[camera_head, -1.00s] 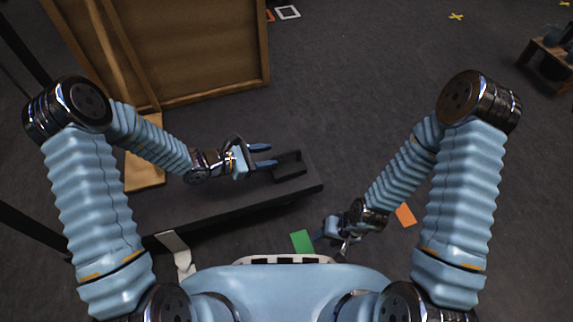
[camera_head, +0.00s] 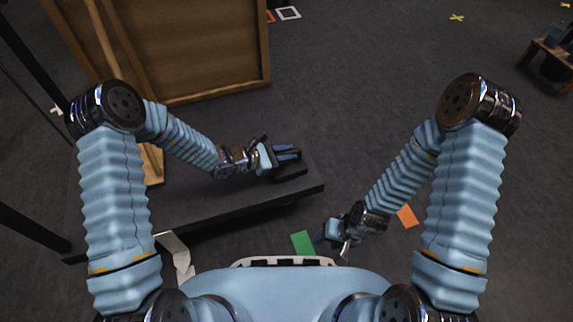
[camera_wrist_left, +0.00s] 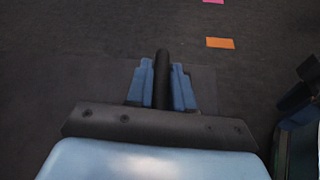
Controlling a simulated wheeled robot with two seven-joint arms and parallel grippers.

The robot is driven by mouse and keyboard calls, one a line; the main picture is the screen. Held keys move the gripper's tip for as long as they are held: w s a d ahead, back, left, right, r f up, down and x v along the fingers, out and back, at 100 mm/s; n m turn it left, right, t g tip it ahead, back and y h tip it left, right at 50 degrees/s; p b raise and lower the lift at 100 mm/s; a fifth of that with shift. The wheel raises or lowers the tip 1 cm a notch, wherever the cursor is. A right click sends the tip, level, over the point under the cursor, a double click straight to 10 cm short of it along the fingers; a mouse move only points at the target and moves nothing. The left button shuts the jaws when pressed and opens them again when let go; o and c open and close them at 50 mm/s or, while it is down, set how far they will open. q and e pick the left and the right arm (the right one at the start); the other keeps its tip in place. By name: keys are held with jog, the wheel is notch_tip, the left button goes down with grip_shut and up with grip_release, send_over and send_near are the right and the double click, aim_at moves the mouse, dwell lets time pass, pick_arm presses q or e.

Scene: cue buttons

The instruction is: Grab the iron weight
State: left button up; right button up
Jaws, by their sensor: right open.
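The iron weight (camera_head: 291,171) is a dark block with a raised bar at the right end of the low black bench. My left gripper (camera_head: 287,154) is over it, its blue fingers close together. In the left wrist view the weight's dark bar (camera_wrist_left: 161,75) stands between the two fingers (camera_wrist_left: 161,90), which press close on both sides; the gripper is shut on it. The fingers and wrist hide part of the weight. My right gripper (camera_head: 333,243) is open and empty, low over the floor near my base.
The black bench (camera_head: 225,207) stretches left under my left arm. A large wooden panel (camera_head: 190,50) stands behind it. Green (camera_head: 303,242) and orange (camera_head: 406,215) floor patches lie near my right gripper. A small wooden rack (camera_head: 550,62) stands far right. The floor between is clear.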

pick_arm(q)
grip_shut()
dwell(0.9)
jog(key=shift+r, duration=0.2)
